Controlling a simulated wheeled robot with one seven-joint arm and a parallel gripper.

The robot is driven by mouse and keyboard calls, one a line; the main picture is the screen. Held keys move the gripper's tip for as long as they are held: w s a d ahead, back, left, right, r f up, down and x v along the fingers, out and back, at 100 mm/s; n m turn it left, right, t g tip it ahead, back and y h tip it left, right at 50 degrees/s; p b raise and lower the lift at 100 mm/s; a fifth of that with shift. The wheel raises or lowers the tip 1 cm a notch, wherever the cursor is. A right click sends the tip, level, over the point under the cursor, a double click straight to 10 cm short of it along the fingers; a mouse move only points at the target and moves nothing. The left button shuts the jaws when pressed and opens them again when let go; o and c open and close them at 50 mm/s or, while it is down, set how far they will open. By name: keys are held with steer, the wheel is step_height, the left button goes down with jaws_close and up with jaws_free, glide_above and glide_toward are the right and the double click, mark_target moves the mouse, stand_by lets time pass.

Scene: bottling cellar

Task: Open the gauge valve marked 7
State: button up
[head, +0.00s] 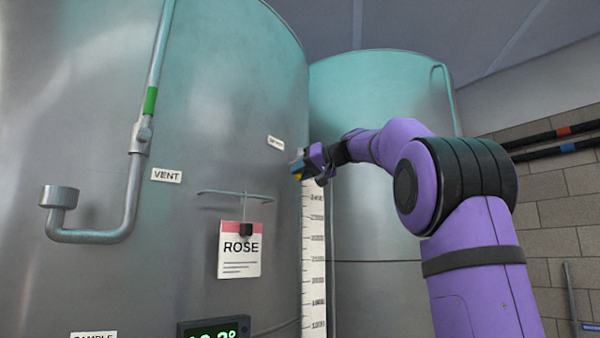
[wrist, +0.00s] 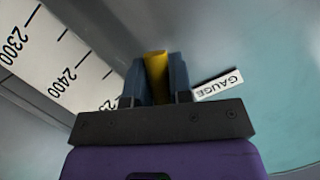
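A yellow handle (wrist: 156,72) lies between the two blue fingers of my gripper (wrist: 157,85) in the wrist view. The fingers touch or nearly touch both its sides and look shut on it. A white label reading GAUGE (wrist: 219,84) is just to the right of the fingers. In the head view, my gripper (head: 303,168) is at the right edge of the near tank, with a bit of the yellow handle (head: 297,177) showing at its tip. The valve body is hidden behind my gripper. No mark 7 is legible.
The steel tank (head: 190,120) carries a level scale (head: 314,260) below my gripper, a VENT label (head: 166,175), a bent pipe (head: 100,237), a ROSE card (head: 240,262) on a hook and a green digital display (head: 213,330). A second tank (head: 385,100) stands behind.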

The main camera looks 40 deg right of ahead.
steer(key=o, duration=0.4)
steer(key=shift+c, duration=0.2)
